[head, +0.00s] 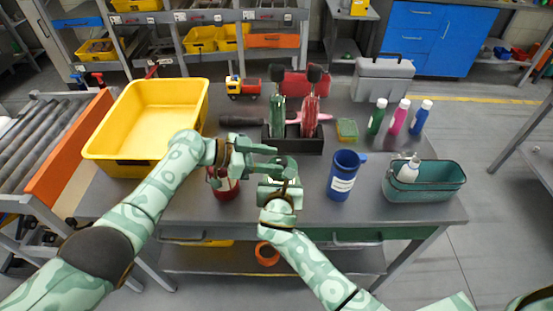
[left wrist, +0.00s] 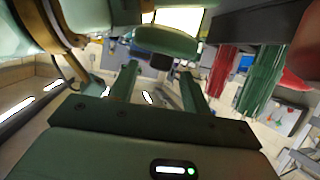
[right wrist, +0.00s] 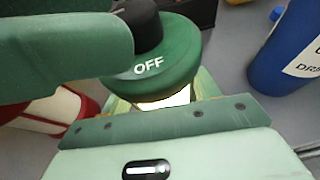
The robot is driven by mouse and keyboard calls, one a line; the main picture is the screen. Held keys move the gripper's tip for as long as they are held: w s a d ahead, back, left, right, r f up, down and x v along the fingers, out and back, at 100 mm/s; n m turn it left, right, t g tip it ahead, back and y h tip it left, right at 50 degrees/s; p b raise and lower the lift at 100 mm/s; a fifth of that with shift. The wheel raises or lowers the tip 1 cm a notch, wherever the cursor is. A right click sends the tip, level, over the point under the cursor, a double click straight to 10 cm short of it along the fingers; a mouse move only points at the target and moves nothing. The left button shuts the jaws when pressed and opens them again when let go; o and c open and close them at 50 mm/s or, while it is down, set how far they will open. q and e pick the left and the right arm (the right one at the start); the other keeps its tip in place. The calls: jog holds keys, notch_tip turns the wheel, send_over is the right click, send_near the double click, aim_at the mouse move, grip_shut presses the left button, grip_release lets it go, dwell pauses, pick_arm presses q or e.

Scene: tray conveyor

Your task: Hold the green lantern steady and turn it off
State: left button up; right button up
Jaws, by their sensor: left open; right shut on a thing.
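The green lantern (right wrist: 185,55) has a round green top marked OFF, a black knob (right wrist: 140,25) and a bright, lit-looking band below the top. In the head view the lantern (head: 285,168) is mostly hidden by my grippers. My right gripper (right wrist: 163,98) is shut around the lantern just under its top. My left gripper (head: 270,158) is open beside the lantern's top. In the left wrist view the dark knob (left wrist: 160,62) shows beyond and between its two open fingers (left wrist: 155,90), apart from them as far as I can tell.
A red lantern (head: 222,186) stands left of my grippers. A large yellow crate (head: 140,165) is left, and a black holder (head: 292,146) with brushes is behind.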

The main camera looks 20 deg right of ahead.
aim_at(282, 163)
pick_arm(q)
jog(key=shift+x, duration=1.05)
jog(key=c, duration=1)
jog(key=shift+f+n+t, duration=0.2)
jog(key=shift+n+t, duration=0.1)
jog(key=shift+t, duration=0.1)
jog(key=shift+s, duration=0.1)
jog(key=shift+s+n+t+y, duration=0.1)
jog(key=shift+n+t+y, duration=0.3)
jog(key=shift+n+t, duration=1)
jog(key=shift+s+n+t+y, duration=0.15)
jog(key=shift+n+t+y, duration=0.25)
jog(key=shift+n+t, duration=0.95)
jog(key=shift+t, duration=0.35)
jog(key=o, duration=1)
jog(key=shift+r, duration=0.1)
